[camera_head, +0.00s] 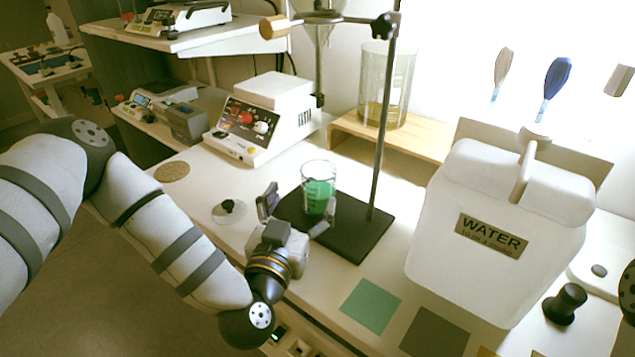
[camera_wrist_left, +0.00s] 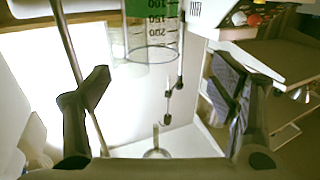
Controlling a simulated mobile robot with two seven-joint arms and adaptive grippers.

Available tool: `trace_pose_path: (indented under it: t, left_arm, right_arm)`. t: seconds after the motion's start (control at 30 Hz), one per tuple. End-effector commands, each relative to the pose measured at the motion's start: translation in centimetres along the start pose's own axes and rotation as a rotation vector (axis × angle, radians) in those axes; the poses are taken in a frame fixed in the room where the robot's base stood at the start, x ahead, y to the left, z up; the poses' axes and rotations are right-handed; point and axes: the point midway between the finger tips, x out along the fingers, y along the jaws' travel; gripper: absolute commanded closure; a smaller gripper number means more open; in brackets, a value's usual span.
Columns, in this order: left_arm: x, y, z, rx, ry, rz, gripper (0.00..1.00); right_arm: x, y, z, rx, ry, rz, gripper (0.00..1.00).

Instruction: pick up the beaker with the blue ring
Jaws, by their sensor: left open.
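A clear glass beaker (camera_head: 319,172) with green liquid stands upright on the black base of a stand in the head view. In the left wrist view the beaker (camera_wrist_left: 150,50) is at the top, with black scale marks and green liquid, partly cut off by the frame. My left gripper (camera_head: 298,207) is open and empty, just in front of the beaker. Its fingers (camera_wrist_left: 162,90) are spread wide in the wrist view, and the beaker appears beyond them. My right gripper is not clearly seen.
A white water container (camera_head: 500,265) is at right. A larger glass vessel (camera_head: 386,70) stands on a wooden shelf behind. A white device (camera_head: 262,110) is behind left. Coloured squares (camera_head: 370,305) lie in front.

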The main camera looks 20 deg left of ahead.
Motion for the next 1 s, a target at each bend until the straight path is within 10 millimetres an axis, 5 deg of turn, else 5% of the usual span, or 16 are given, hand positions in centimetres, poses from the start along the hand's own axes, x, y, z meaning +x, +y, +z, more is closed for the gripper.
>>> trace_pose_path:
  t: [0.5, 0.8, 1.0]
  left_arm:
    - [9.2, 0.8, 0.9, 0.001, -0.009, 0.001, 0.22]
    - [10.3, 0.8, 0.6, 0.0, -0.008, 0.004, 0.22]
    - [10.3, 0.8, 0.6, 0.0, -0.008, 0.004, 0.65]
  right_arm:
    - [1.8, 0.1, 1.1, -0.001, -0.051, 0.002, 0.72]
    - [1.9, 0.1, 1.1, -0.001, -0.052, 0.003, 0.72]
    - [1.9, 0.1, 1.1, -0.001, -0.052, 0.003, 0.72]
